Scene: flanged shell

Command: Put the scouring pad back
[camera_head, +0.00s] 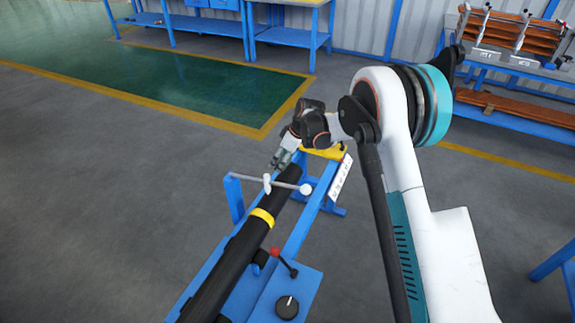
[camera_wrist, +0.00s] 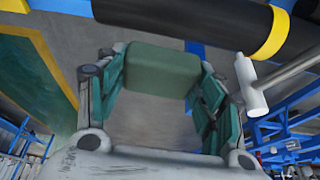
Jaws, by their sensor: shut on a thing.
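The scouring pad (camera_wrist: 161,70) is a dull green block with rounded edges. It sits between the two fingers of my gripper (camera_wrist: 163,72) in the wrist view, and the fingers are shut on it. In the head view my gripper (camera_head: 281,158) is over the far end of the blue stand, near the far end of the black pipe (camera_head: 235,265). I cannot make out the pad there. A yellow surface (camera_head: 328,152) lies on the stand just right of my gripper, partly hidden by my arm. I cannot tell whether the pad touches anything below.
The pipe has a yellow band (camera_head: 261,217) and lies along the blue stand (camera_head: 287,275). A pale clamp bar (camera_head: 288,186) crosses above it. A red-knobbed lever (camera_head: 283,262) and a black dial (camera_head: 287,306) are at the near end. Blue workbenches (camera_head: 200,24) stand far back.

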